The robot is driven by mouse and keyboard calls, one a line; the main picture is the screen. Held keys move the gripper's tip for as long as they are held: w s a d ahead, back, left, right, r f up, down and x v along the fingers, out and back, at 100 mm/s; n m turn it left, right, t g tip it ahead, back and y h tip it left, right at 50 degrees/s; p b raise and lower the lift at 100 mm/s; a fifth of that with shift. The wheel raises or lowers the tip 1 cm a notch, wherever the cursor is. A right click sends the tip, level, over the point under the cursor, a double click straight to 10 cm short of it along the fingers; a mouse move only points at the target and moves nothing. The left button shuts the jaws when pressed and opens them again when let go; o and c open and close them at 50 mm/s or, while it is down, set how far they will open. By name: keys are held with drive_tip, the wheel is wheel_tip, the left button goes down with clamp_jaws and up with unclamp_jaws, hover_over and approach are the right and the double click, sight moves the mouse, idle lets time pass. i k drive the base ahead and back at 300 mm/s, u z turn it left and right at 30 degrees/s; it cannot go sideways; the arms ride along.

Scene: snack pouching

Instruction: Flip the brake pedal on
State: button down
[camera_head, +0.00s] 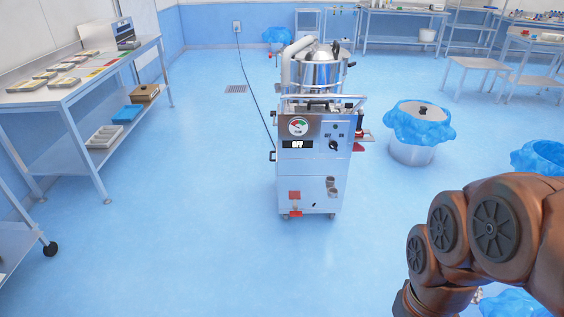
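A silver machine on casters (314,185) stands upright in the middle of the floor, with a round gauge and a display reading OFF. Low on its front left are a red square part (294,195) and, just below it beside the caster, a small red-orange part (295,213). One of these looks like the brake pedal, but they are too small to tell which or how it is set. My copper-brown arm is folded at the lower right, well apart from the machine. My gripper cannot be made out.
Open blue floor lies in front of the machine. A metal table (62,97) with trays stands at the left. A lidded bin with blue lining (420,122) stands right of the machine, and more blue-lined bins are at the right edge. A cord (255,95) runs to the wall.

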sight(295, 213)
drive_tip(key=u, duration=0.45)
drive_tip(key=i, duration=1.7)
drive_tip(key=u, duration=0.4)
